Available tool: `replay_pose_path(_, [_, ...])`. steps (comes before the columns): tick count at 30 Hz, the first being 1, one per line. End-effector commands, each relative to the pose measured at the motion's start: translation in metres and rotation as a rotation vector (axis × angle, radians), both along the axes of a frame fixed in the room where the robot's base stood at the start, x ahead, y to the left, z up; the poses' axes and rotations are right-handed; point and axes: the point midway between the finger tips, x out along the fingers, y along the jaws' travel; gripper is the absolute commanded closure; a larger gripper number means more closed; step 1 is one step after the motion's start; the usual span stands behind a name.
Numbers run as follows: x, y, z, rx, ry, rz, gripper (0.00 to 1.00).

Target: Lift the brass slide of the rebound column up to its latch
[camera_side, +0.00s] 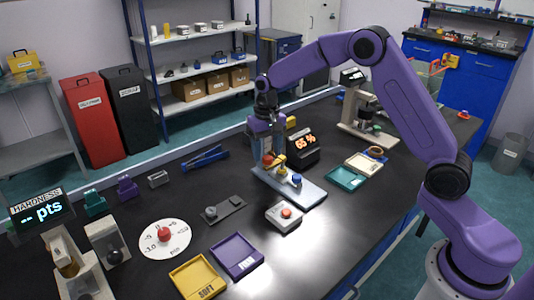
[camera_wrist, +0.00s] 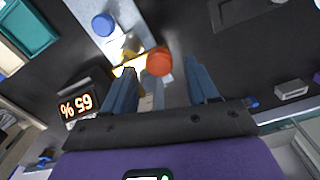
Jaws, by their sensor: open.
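The rebound column stands on a pale base plate (camera_side: 312,190) in the middle of the bench. Its brass slide (camera_side: 279,160) shows low on the column, beside a round orange-red knob (camera_side: 267,160). In the wrist view the brass part (camera_wrist: 128,68) lies just left of the orange-red knob (camera_wrist: 158,62). My gripper (camera_wrist: 161,68) is open, with one blue-grey finger on each side of the knob and column. I cannot tell whether the fingers touch anything. In the side view my gripper (camera_side: 266,140) hides much of the column, and the latch cannot be made out.
A display reading 65 % (camera_side: 303,146) stands close behind the column. A blue knob (camera_side: 297,179) sits on the base plate. A white box with an orange button (camera_side: 284,216) is in front. A teal tray (camera_side: 345,178) lies to the right, a purple tray (camera_side: 237,256) front left.

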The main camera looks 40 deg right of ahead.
Motion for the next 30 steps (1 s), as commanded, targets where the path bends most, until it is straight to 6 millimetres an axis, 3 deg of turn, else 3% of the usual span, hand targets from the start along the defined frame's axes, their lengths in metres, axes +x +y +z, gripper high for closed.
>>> replay_pose_path(6, [0.000,0.000,-0.013,0.000,0.000,0.001,0.42])
replay_pose_path(14, [0.000,0.000,-0.014,0.000,0.000,0.001,0.42])
replay_pose_path(18, [0.000,0.000,-0.014,0.000,0.000,0.001,0.84])
replay_pose_path(20, [0.000,0.000,-0.014,0.000,0.000,0.001,1.00])
replay_pose_path(26, [0.000,0.001,-0.011,0.000,-0.002,0.001,1.00])
replay_pose_path(30, [0.001,0.000,0.004,0.001,-0.004,0.000,1.00])
